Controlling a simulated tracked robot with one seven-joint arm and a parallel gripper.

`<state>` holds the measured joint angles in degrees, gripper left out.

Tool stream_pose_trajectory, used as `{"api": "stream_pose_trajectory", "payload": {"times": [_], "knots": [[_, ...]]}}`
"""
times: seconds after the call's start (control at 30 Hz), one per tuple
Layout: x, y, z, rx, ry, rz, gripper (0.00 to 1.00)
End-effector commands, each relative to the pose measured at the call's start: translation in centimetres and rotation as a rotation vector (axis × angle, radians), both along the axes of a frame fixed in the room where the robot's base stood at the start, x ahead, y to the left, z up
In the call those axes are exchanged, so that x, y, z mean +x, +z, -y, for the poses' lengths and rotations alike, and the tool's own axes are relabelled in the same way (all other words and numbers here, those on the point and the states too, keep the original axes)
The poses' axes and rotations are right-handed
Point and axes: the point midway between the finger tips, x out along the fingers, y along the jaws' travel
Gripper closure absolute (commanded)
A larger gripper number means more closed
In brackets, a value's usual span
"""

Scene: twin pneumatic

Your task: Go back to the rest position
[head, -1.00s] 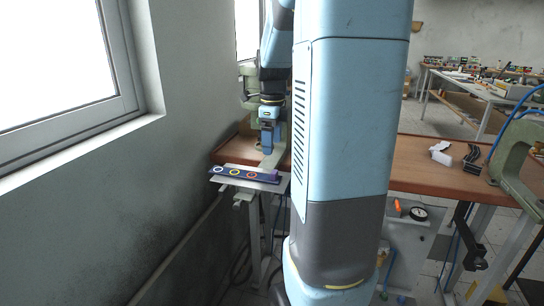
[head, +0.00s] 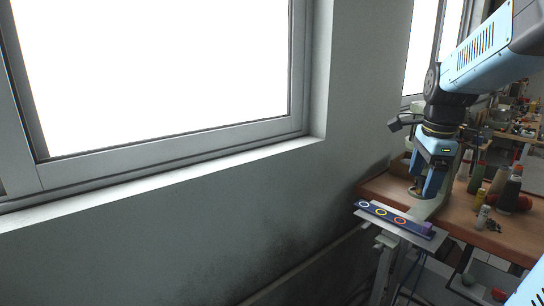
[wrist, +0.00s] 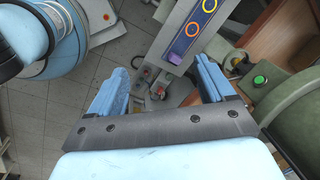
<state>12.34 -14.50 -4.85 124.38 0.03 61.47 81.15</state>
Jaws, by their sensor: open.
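My gripper (head: 432,176) is blue and points down above the left end of the brown bench in the head view. It is behind the dark blue strip with coloured rings. In the wrist view my gripper (wrist: 160,92) has its two blue fingers wide apart, with nothing held between them. The blue strip (head: 392,216) lies on a pale plate at the bench's front edge, with white, yellow and orange rings and a purple block at its right end. The strip also shows at the top of the wrist view (wrist: 188,35), ahead of the fingers.
Thread spools (head: 508,192) and small bottles stand on the brown bench (head: 470,225) right of my gripper. A wall with a window (head: 150,75) fills the left. A green machine with a green button (wrist: 260,80) is close to the right finger in the wrist view.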

Motion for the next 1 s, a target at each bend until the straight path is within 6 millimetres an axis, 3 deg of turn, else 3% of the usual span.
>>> {"api": "stream_pose_trajectory", "payload": {"times": [0.2, 0.6, 0.8, 1.0], "knots": [[-3.6, 0.9, -4.2, -0.100, 0.470, 0.086, 0.18], [-10.3, 0.5, -9.8, -0.373, 1.299, 0.206, 0.18], [-12.4, -0.1, -11.1, -0.490, 1.560, 0.230, 0.18], [-13.0, -0.3, -11.4, -0.526, 1.640, 0.234, 0.18]]}}
